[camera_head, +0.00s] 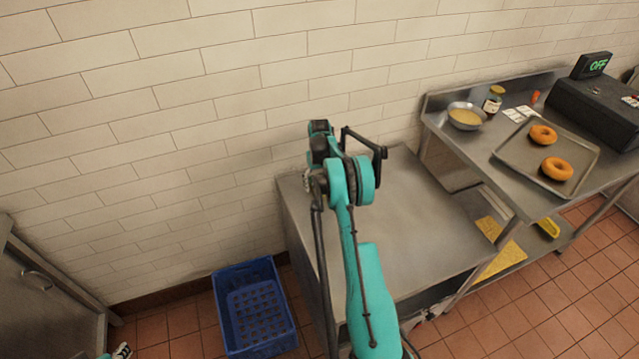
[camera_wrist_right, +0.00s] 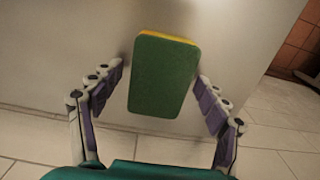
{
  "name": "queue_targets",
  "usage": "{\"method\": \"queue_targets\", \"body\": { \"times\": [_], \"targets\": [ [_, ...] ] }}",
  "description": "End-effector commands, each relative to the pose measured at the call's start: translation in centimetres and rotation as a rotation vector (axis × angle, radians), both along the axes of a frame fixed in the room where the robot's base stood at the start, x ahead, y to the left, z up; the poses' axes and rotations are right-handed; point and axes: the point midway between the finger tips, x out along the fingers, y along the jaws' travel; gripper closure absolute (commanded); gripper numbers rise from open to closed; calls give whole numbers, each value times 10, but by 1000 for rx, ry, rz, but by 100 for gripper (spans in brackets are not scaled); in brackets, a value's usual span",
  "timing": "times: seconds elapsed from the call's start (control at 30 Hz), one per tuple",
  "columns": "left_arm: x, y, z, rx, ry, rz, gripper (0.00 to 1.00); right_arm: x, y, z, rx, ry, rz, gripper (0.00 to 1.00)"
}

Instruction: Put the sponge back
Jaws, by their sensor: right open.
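The sponge (camera_wrist_right: 163,75), green with a yellow back layer, shows in the right wrist view in front of a pale flat surface. My right gripper (camera_wrist_right: 160,88) is open, with one finger on either side of the sponge. A gap shows at the left finger; at the right finger I cannot tell whether it touches. What holds the sponge is hidden. In the head view the sponge and right gripper are not visible; my teal arm covers the middle. A small part of what looks like my left gripper (camera_head: 122,350) shows at the bottom left edge.
A bare metal counter (camera_head: 415,215) stands against the tiled wall. A blue crate (camera_head: 253,310) is on the floor to its left. The right-hand table holds a tray (camera_head: 520,158) with two bagels (camera_head: 556,168), a bowl (camera_head: 466,116), a jar (camera_head: 492,101) and a dark appliance (camera_head: 600,105).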

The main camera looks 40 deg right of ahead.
Motion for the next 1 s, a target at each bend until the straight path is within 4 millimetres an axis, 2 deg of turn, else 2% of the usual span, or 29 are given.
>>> {"method": "queue_targets", "body": {
  "times": [0.17, 0.5, 0.6, 0.8, 0.87, 1.0],
  "targets": [
    [0, 0, 7, 0, 0, 0, 68, 0, 0, 13, 0, 0, 0, 25],
    [0, 0, 32, 0, 0, 0, 68, 0, 0, 87, 0, 0, 0, 25],
    [0, 0, 37, 0, 0, 0, 68, 0, 0, 104, 0, 0, 0, 25],
    [0, 0, 41, 0, 0, 0, 68, 0, 1, 124, 0, -1, 1, 25],
    [0, 0, 41, 0, 0, 0, 68, 1, 5, 130, -3, -5, 4, 25],
    [0, 0, 41, 0, 0, 0, 68, 2, 29, 161, -19, -34, 22, 25]
  ]
}}
